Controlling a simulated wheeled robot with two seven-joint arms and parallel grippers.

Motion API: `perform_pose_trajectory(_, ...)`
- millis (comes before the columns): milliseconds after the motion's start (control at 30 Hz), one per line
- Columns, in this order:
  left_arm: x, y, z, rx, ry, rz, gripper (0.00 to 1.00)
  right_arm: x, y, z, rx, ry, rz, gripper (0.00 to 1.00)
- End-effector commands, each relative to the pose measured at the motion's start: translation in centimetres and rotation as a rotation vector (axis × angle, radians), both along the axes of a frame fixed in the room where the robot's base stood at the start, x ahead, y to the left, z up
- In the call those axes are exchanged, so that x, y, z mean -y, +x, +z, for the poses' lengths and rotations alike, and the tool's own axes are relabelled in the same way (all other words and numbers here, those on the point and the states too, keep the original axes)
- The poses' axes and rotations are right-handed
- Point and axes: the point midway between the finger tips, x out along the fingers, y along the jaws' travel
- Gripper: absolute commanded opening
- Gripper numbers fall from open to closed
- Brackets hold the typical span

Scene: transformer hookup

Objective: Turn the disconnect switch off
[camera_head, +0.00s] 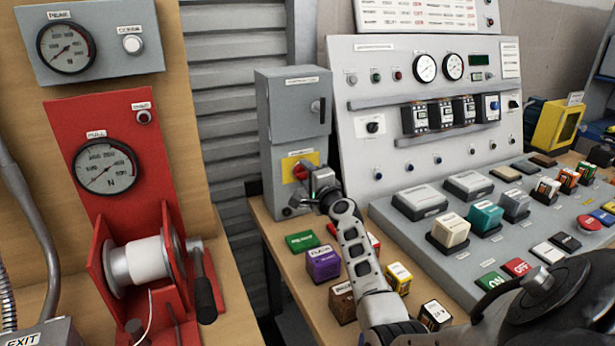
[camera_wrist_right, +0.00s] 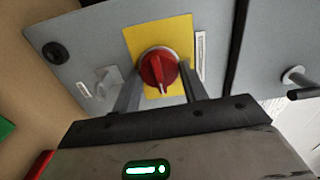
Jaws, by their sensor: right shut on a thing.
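The disconnect switch is a red rotary knob (camera_head: 304,168) on a yellow plate (camera_head: 289,172), on the front of a grey wall cabinet (camera_head: 292,110). In the right wrist view, the red knob (camera_wrist_right: 157,66) sits on the yellow plate (camera_wrist_right: 180,32), its ridge close to upright in the picture with a pale mark at the lower end. My right gripper (camera_head: 318,184) is at the knob, with one finger on each side (camera_wrist_right: 160,88), shut on it. In the head view the gripper partly hides the knob. My left gripper is not in view.
A grey control panel (camera_head: 380,160) with gauges and breakers stands to the right. Several coloured blocks, including a purple one (camera_head: 322,264), lie on the wooden bench (camera_head: 265,228) below my right arm. A red winch stand (camera_head: 100,200) is at the left.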

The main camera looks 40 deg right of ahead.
Motion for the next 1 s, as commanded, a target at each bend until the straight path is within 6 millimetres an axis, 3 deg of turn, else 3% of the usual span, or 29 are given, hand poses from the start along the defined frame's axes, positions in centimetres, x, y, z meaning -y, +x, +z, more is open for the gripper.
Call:
perform_pose_trajectory(367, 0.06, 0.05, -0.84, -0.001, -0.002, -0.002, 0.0, 0.04, -0.05, -0.11, -0.079, -0.248, 0.0, 0.2)
perform_pose_trajectory(1000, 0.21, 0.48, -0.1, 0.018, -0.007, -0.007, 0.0, -0.12, -0.01, 0.23, -0.263, -0.826, 0.002, 0.2)
